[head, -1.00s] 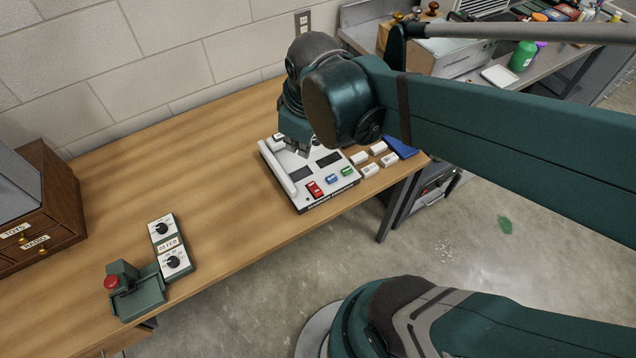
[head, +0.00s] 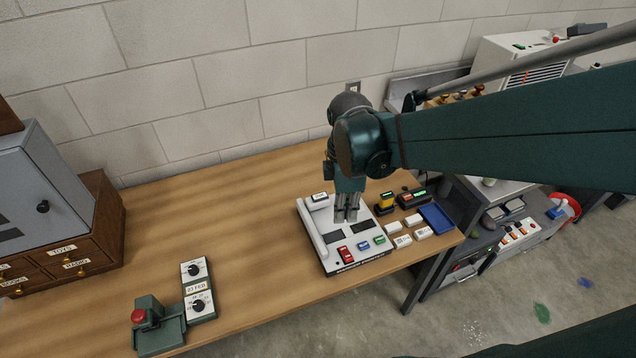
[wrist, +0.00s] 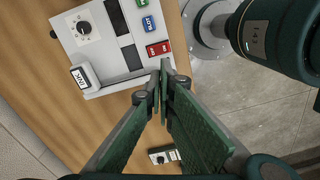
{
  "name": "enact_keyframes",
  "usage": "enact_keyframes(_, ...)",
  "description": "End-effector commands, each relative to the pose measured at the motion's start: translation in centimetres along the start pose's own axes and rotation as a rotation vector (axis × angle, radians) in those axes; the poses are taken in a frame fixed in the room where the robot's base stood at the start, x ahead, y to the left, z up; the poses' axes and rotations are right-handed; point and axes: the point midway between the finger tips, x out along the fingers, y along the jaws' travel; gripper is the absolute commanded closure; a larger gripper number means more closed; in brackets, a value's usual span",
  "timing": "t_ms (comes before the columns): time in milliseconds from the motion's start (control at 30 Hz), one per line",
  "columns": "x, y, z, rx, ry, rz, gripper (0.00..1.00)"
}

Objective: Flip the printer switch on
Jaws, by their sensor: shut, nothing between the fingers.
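A white console (head: 326,262) sits on the wooden table, with a red switch (head: 346,255), a blue switch (head: 363,246) and a green switch (head: 379,240) along its front right. I cannot read which one is the printer switch. My gripper (head: 347,212) is shut and empty, pointing down over the console's dark windows; I cannot tell if it touches. In the wrist view my fingertips (wrist: 162,72) show just beside the red switch (wrist: 158,48), with the blue switch (wrist: 148,24) and green switch (wrist: 141,4) above. Switch positions are too small to tell.
White labelled blocks (head: 403,241) and a blue tray (head: 437,218) lie right of the console. A dial box (head: 198,306) and a red-button device (head: 150,334) stand at the front left. A grey cabinet (head: 50,195) is at far left. The table's middle left is clear.

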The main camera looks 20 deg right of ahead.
Motion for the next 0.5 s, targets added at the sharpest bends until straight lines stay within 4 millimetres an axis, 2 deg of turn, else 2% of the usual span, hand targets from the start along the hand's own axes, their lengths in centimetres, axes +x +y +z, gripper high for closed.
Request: enact_keyframes(500,1.5,0.6,1.1,-0.272,-0.007,-0.142,1.00)
